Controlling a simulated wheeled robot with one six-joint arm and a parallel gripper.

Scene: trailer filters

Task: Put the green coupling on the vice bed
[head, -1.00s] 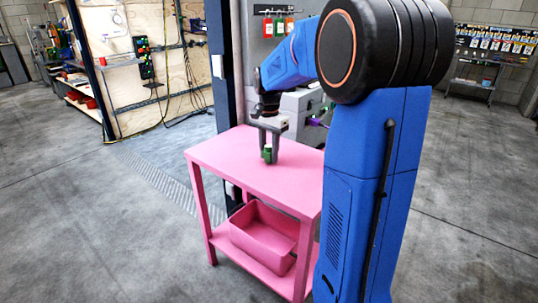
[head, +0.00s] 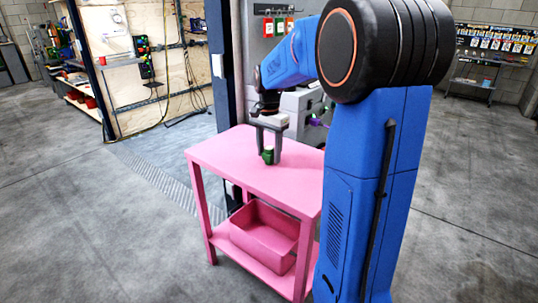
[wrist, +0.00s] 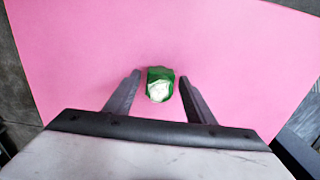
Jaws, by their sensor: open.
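The green coupling (head: 267,154) stands on the top of the pink cart, below and between the fingers of my gripper (head: 268,159). In the wrist view the coupling (wrist: 160,84) shows a green body with a pale, whitish end, lying between the two fingertips. My gripper (wrist: 158,90) is open, with a gap on each side of the coupling. The fingers reach down close to the cart top; whether they touch it I cannot tell. I cannot make out a vice bed in these views.
The pink cart top (head: 225,152) is otherwise bare where I see it. A pink bin (head: 265,232) sits on its lower shelf. A dark post (head: 219,70) and grey cabinets (head: 303,103) stand behind the cart. The concrete floor to the left is clear.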

